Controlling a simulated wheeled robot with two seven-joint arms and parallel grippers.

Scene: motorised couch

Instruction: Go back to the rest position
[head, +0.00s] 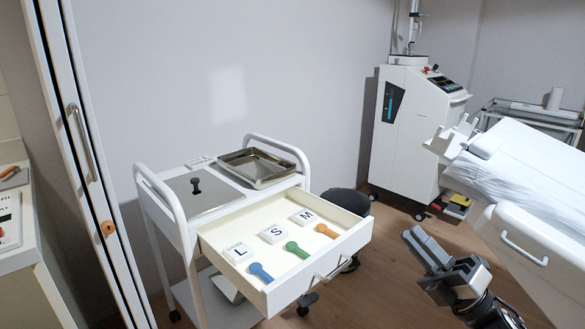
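My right gripper (436,258) is at the lower right, above the wooden floor, between the drawer trolley and the couch. My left gripper is outside the view.
The white trolley (165,208) has its drawer (322,268) pulled out, with blue, green and orange-handled items beside cards marked L, S and M. A metal tray (256,168) sits on top. A white machine (412,135) stands behind. Floor shows between trolley and couch.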

